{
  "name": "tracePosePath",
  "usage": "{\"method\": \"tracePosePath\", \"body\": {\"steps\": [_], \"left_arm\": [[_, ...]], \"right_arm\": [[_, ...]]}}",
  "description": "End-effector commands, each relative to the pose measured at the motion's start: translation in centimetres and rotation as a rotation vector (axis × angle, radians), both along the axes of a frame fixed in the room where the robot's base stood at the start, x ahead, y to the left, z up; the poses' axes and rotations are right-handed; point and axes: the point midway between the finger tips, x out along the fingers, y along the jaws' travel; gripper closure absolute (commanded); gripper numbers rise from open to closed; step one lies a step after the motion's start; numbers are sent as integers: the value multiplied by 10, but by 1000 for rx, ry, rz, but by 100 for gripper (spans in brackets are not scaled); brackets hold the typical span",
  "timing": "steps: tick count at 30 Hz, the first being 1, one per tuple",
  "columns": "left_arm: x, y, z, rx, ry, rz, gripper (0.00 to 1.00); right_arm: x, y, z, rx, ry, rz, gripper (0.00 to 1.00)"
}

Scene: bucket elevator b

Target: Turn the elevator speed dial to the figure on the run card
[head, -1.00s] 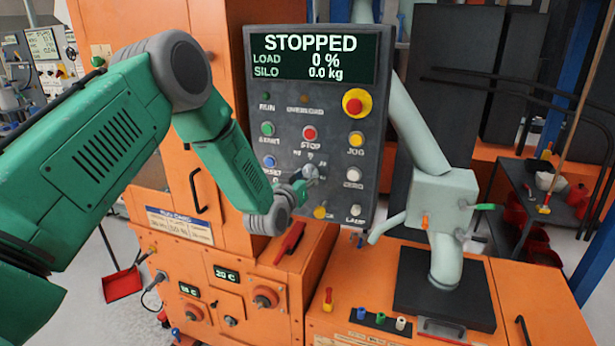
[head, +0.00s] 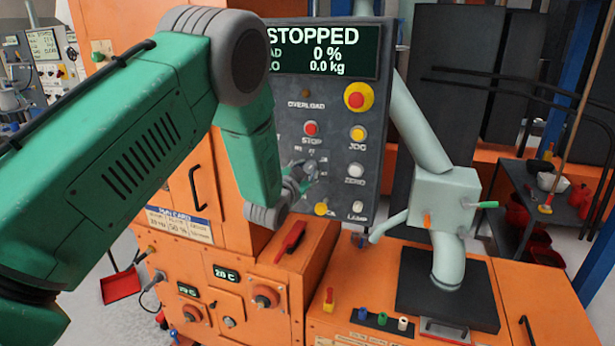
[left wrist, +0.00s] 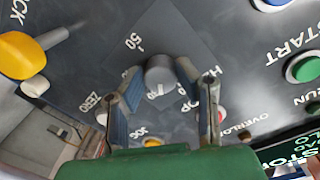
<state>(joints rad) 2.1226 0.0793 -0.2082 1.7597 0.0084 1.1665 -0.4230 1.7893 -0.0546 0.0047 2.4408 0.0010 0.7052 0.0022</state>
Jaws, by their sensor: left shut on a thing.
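The speed dial is a round grey knob (left wrist: 160,72) on the dark control panel (head: 345,120). In the left wrist view a finger of my left gripper (left wrist: 158,82) presses on each side of it, so the gripper is shut on the knob. Printed figures 50 and 70 show near it; the pointer cannot be made out. In the head view my left gripper (head: 305,174) reaches the panel's lower left part and mostly hides the dial. The run card (head: 180,223) is on the orange cabinet, its figures too small to read surely. My right gripper is not in view.
The panel display (head: 320,52) reads STOPPED, 0 % and 0.0 kg. A red emergency button (head: 356,97), the STOP button (head: 311,128) and several other buttons surround the dial. A red-handled tool (head: 291,240) lies on the orange ledge below.

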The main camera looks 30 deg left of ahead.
Motion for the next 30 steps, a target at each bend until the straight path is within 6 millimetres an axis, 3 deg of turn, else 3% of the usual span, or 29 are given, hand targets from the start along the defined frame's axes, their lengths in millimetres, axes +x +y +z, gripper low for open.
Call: {"method": "tracePosePath", "body": {"steps": [15, 30], "left_arm": [[1, -2, 1, 289, 66, -4, 100], [1, -3, 1, 326, 77, -5, 100]], "right_arm": [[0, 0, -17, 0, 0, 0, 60], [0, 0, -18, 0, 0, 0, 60]]}}
